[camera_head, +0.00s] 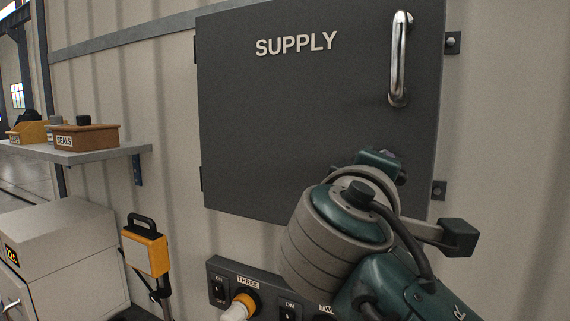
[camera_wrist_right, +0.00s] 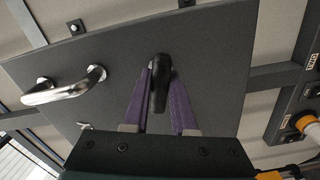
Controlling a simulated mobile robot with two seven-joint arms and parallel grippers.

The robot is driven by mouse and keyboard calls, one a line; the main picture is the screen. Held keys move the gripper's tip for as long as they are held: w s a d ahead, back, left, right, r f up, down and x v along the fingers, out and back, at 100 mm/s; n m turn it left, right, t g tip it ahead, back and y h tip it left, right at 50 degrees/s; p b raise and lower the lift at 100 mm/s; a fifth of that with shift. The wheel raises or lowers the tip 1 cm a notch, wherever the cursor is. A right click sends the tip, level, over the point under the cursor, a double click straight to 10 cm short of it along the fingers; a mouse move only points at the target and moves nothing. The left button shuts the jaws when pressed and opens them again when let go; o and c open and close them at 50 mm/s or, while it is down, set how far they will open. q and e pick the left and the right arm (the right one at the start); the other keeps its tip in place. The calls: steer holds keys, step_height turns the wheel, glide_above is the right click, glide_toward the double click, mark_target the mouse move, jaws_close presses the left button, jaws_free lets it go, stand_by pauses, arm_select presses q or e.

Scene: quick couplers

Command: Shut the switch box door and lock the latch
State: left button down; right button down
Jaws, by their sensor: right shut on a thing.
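The switch box door (camera_head: 300,110) is a dark grey panel marked SUPPLY, with a chrome handle (camera_head: 398,60) at its upper right. The door looks closed or nearly so; I cannot tell whether it is fully flush. In the right wrist view the door (camera_wrist_right: 215,60) fills the middle and the chrome handle (camera_wrist_right: 65,88) is at the left. My right gripper (camera_wrist_right: 160,85) has its purple fingers shut on the black latch lever (camera_wrist_right: 159,68), which points lengthwise between them. In the head view my right wrist hides the latch and the fingers. My left gripper is not in view.
A panel (camera_head: 262,288) with switches and an orange-ringed plug is below the door. A shelf (camera_head: 75,152) with a brown SEALS box (camera_head: 88,137) is at the left. A yellow device (camera_head: 145,252) and a pale cabinet (camera_head: 60,250) stand at the lower left.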

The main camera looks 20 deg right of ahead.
steer(key=shift+n+p, duration=0.5)
steer(key=shift+n, duration=1.2)
steer(key=c, duration=0.7)
jaws_free()
steer(key=v, duration=1)
